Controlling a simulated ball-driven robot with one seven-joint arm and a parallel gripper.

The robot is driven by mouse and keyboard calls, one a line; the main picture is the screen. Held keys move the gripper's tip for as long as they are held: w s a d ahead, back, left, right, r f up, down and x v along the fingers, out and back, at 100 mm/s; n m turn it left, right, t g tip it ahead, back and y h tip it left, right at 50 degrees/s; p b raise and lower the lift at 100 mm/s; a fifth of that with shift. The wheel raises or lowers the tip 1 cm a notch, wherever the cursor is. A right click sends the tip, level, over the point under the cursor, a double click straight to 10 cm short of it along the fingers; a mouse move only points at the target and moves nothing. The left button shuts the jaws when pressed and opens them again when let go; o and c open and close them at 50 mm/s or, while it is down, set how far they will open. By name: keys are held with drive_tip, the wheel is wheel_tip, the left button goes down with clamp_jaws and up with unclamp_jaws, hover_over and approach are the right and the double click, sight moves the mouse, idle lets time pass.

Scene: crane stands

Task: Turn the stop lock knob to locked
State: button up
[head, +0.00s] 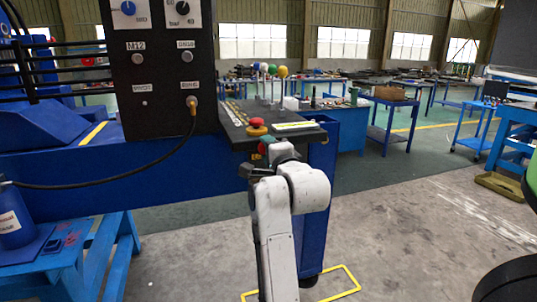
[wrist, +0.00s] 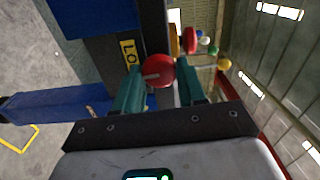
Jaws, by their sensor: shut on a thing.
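The stop lock knob is a round red knob (wrist: 157,72) with a pale line across its face, seen in the wrist view. My gripper (wrist: 160,88) has its two green fingers on either side of the knob and is shut on it. The pale line lies nearly level in the wrist picture, tilted slightly. A yellow label (wrist: 129,52) beside the knob shows the letters "LO"; the rest is hidden. In the head view my gripper (head: 266,158) is at the front face of the dark console (head: 235,112), and the knob is mostly hidden behind my arm.
A red mushroom button on a yellow base (head: 256,127) stands on the console top, close above my gripper. Several coloured ball-topped levers (head: 272,70) stand farther back. A black panel (head: 165,75) with knobs and a plugged cable rises on the left.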

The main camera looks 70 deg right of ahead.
drive_tip(key=shift+f+m, duration=0.1)
drive_tip(key=shift+m, duration=0.3)
drive_tip(key=o, duration=1)
drive_tip(key=p+v, duration=0.4)
drive_tip(key=v, duration=0.6)
drive_tip(key=shift+s+a, duration=0.25)
drive_tip(key=shift+s, duration=0.05)
idle(0.4)
